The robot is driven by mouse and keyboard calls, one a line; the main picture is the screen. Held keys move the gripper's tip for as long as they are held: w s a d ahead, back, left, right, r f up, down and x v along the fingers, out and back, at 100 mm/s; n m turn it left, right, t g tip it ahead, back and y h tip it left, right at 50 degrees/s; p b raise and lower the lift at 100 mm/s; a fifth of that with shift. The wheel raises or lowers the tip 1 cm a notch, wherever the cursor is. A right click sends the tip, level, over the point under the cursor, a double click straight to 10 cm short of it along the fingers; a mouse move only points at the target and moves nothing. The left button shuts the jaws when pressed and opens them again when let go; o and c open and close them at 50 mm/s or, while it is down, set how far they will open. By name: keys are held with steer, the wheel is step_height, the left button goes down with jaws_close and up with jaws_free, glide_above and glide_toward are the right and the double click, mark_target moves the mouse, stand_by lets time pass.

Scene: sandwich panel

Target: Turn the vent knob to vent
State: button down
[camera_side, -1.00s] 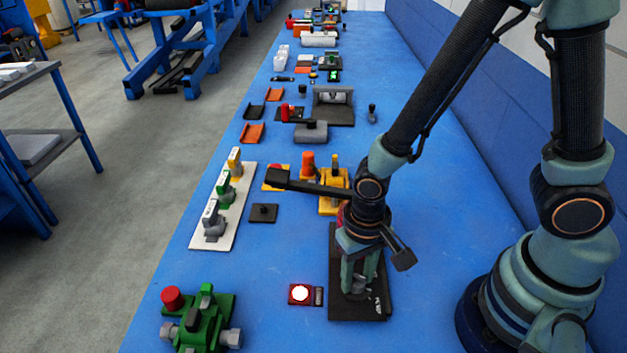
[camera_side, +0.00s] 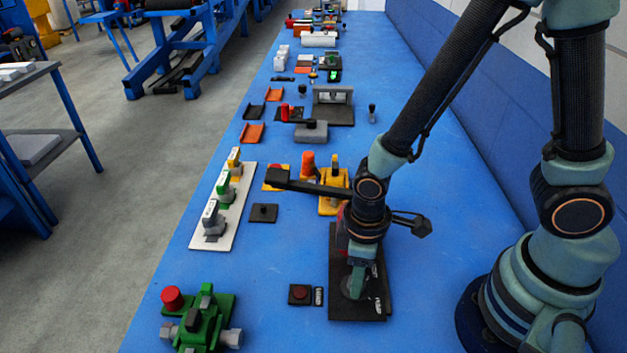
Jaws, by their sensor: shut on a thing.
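My gripper (camera_side: 354,287) points down over the black panel (camera_side: 345,310) near the front middle of the table. It is shut on the vent knob, which is mostly hidden behind the fingers. White markings show on the panel to the right of the fingers. A small black box with a round dark red lamp (camera_side: 300,292) sits just left of the panel, and the lamp is unlit.
A green device with a red knob (camera_side: 172,298) stands at the front left. A white strip with several handled valves (camera_side: 227,238) lies behind it. A yellow fixture (camera_side: 330,207) stands just behind the panel. Blue table is bare right of the panel.

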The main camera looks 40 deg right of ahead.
steer(key=shift+n, duration=0.9)
steer(key=shift+c, duration=2.3)
jaws_free()
steer(key=shift+r, duration=0.15)
step_height(320, 180, up, 12)
